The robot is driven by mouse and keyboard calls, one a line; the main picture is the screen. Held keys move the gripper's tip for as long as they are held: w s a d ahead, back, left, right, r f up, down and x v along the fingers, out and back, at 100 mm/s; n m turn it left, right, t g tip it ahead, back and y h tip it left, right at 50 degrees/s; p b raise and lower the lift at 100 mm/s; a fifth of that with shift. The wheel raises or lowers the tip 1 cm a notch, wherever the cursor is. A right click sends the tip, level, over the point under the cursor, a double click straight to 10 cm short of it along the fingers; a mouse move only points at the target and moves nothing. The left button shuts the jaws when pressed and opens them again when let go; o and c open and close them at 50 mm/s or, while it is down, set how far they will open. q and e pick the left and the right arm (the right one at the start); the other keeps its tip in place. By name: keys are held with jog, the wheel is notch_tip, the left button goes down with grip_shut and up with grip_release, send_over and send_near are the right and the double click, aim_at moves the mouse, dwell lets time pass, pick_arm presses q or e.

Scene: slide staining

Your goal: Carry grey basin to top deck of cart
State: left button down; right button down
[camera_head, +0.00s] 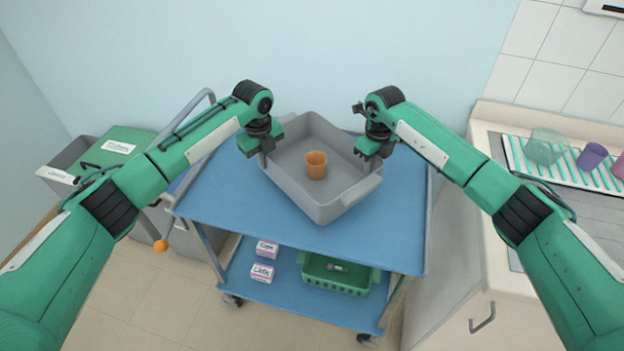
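The grey basin (322,205) is over the blue top deck (230,205) of the cart, turned at an angle to the deck's edges. It looks level; I cannot tell if its base touches the deck. An orange cup (316,165) stands upright inside it. My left gripper (266,158) is at the basin's left rim, pointing down. My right gripper (370,160) is at its right rim, also pointing down. The fingertips are small and partly hidden against the rim, so I cannot tell whether either is shut on it.
The cart's lower shelf (290,292) holds a green basket (338,275) and small labelled boxes (262,272). Grey and green bins stand at the left. A counter (478,165) with a drying rack (520,160) and cups is close on the right. The deck's front part is clear.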

aim_at(266, 171)
pick_arm(q)
jog(key=shift+a+f, duration=0.1)
jog(key=shift+f, duration=0.05)
pick_arm(e)
jog(key=shift+d+f, duration=0.1)
jog(key=shift+f, duration=0.1)
